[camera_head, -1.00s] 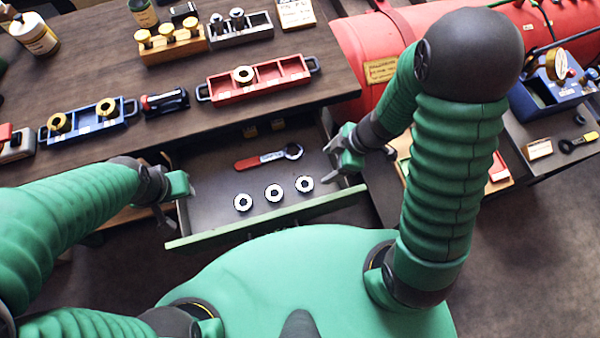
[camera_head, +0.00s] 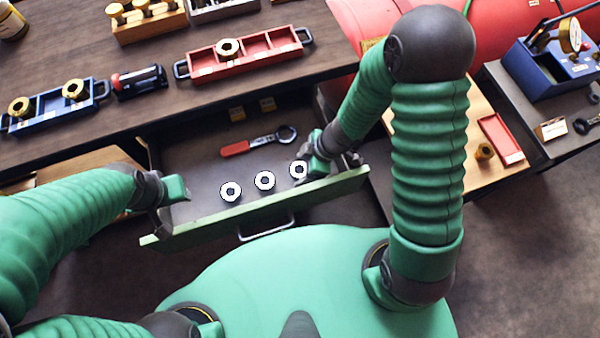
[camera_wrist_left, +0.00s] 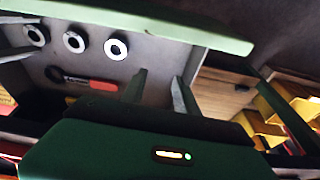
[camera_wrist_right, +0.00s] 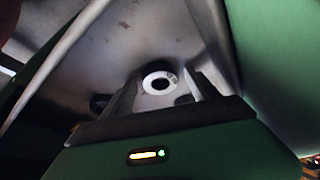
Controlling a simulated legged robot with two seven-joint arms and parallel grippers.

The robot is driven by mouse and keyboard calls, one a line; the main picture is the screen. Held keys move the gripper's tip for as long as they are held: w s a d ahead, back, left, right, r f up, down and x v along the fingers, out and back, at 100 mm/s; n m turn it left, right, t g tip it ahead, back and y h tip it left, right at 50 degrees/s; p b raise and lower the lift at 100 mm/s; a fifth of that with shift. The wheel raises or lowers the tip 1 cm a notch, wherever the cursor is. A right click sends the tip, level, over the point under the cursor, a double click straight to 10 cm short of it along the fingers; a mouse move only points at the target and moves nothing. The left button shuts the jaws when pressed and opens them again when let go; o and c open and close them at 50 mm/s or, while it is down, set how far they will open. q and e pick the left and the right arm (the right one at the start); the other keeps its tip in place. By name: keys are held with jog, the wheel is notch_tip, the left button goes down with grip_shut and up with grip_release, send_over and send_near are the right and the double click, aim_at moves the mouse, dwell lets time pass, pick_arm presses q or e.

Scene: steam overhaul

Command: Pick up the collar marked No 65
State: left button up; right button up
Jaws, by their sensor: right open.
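Three small dark collars with white ring faces stand in a row in the open drawer (camera_head: 202,215): a left one (camera_head: 231,191), a middle one (camera_head: 264,180) and a right one (camera_head: 299,169). Their markings are too small to read, so I cannot tell which is No 65. My right gripper (camera_head: 306,175) is open at the right collar. In the right wrist view that collar (camera_wrist_right: 149,80) shows beyond and between the two parted fingers, not gripped. My left gripper (camera_wrist_left: 158,90) is open and empty by the drawer's left side; all three collars show in its view.
A red-handled wrench (camera_head: 262,141) lies behind the collars. The drawer's green front (camera_head: 330,187) rises before them. On the bench above stand a red tray (camera_head: 205,66) and a blue tray (camera_head: 50,107) holding brass parts.

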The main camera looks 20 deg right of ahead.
jog(key=shift+s, duration=0.1)
grip_shut()
dwell(0.3)
jog(key=shift+r, duration=0.1)
